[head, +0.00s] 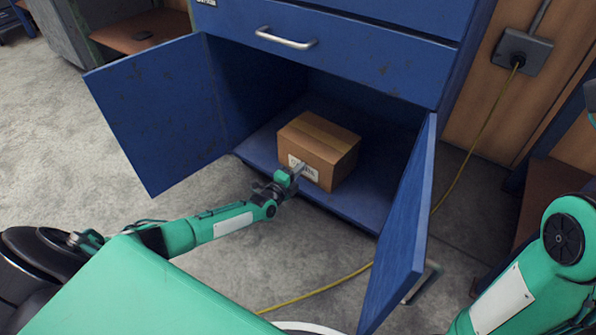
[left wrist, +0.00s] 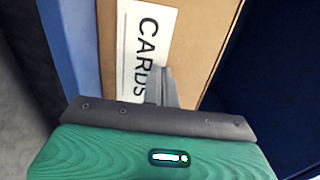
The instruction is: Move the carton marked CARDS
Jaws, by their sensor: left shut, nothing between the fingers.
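A brown carton (head: 322,147) with a strip of tape on top sits on the floor of the open blue cabinet, near its front edge. Its white label reads CARDS in the left wrist view, where the carton (left wrist: 195,45) fills the middle. My left gripper (head: 300,171) is at the carton's front face, by the label. In the left wrist view its fingers (left wrist: 163,82) are shut together, with nothing between them, and overlap the label's edge. I cannot tell whether they touch the carton. My right gripper is not in view; only my right arm shows.
The cabinet's left door (head: 160,115) and right door (head: 403,235) both stand open, flanking the carton. A closed drawer (head: 330,52) is above the opening. A yellow cable (head: 318,286) runs over the grey floor. Bare shelf (head: 355,200) shows around the carton.

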